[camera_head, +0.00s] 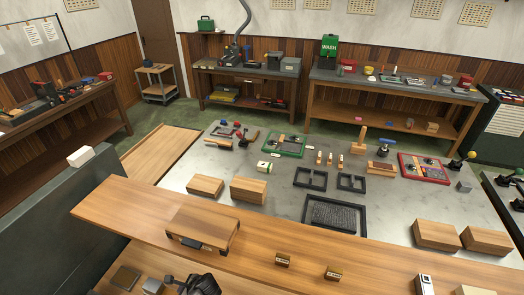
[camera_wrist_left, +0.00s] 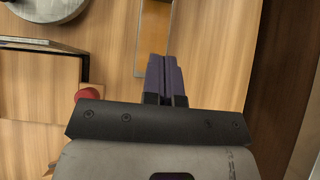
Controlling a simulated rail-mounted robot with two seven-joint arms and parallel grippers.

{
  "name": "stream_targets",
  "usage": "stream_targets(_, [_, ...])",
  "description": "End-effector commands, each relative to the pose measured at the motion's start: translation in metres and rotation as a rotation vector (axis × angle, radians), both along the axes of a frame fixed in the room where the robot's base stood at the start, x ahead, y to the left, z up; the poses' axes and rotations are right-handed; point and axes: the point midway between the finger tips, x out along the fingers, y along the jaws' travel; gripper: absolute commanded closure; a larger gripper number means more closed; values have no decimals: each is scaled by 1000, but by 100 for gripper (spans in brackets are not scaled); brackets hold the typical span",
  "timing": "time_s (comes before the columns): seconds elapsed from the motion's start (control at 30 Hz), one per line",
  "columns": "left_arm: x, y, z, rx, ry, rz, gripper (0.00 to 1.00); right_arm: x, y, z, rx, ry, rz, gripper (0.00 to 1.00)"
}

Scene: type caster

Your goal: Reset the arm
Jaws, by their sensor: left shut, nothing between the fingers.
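My right gripper is not in either view.
A wooden box (camera_head: 203,226) and two small blocks (camera_head: 283,260) sit on the near wooden shelf (camera_head: 130,200). Beyond is a grey table (camera_head: 270,205) with trays and tools. The wrist view shows a red round thing (camera_wrist_left: 88,95) and a grey disc (camera_wrist_left: 48,8) near the fingers.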

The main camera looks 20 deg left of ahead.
Motion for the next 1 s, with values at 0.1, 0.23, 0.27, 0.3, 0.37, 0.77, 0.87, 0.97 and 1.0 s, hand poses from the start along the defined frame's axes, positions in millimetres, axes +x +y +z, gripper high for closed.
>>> stream_targets(0.1, [-4, -7, 1, -18, -19, 10, 100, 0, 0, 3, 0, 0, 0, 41])
stream_targets(0.23, [-22, -37, 7, -105, -100, 66, 100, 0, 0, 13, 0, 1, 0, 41])
stream_targets(0.27, [-29, -47, 9, -135, -129, 89, 100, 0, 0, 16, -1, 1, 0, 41])
stream_targets(0.3, [-39, -61, 15, -181, -173, 128, 100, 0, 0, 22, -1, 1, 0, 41])
stream_targets(0.37, [-57, -84, 26, -259, -243, 199, 100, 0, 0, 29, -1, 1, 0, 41])
stream_targets(0.77, [-179, -169, 162, -706, -628, 837, 100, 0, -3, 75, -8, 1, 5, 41])
stream_targets(0.87, [-202, -175, 198, -770, -687, 975, 100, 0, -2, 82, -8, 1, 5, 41])
stream_targets(0.97, [-219, -177, 227, -818, -733, 1084, 100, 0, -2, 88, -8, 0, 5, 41])
stream_targets(1.0, [-224, -178, 236, -832, -746, 1117, 100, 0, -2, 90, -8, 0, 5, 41])
